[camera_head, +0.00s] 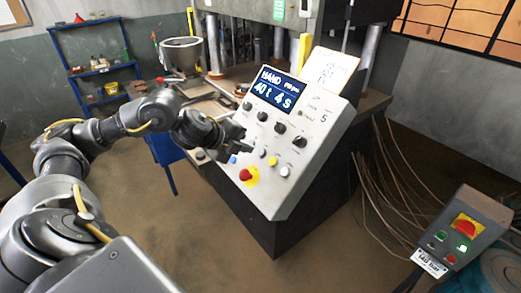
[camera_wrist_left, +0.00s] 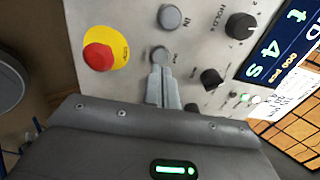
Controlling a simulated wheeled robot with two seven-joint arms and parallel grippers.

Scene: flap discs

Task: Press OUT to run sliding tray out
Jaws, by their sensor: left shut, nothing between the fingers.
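The control panel (camera_head: 300,110) is a sloped pale box with a lit display, dark knobs and several small buttons. My left gripper (camera_head: 243,148) is in front of its lower button area, shut and empty. In the left wrist view the closed fingertips (camera_wrist_left: 161,70) point at a round grey button (camera_wrist_left: 160,54) and overlap its lower edge; whether they touch it is unclear. The small label beside that button is too blurred to read surely. Another grey button (camera_wrist_left: 170,17), labelled IN, is farther up. I cannot pick out the sliding tray surely. My right gripper is not in view.
A red emergency stop on a yellow disc (camera_wrist_left: 98,56) is close left of the fingers in the wrist view; dark knobs (camera_wrist_left: 211,79) are to the right. A separate switch box (camera_head: 462,235) stands at lower right, with hanging cables (camera_head: 375,190) behind.

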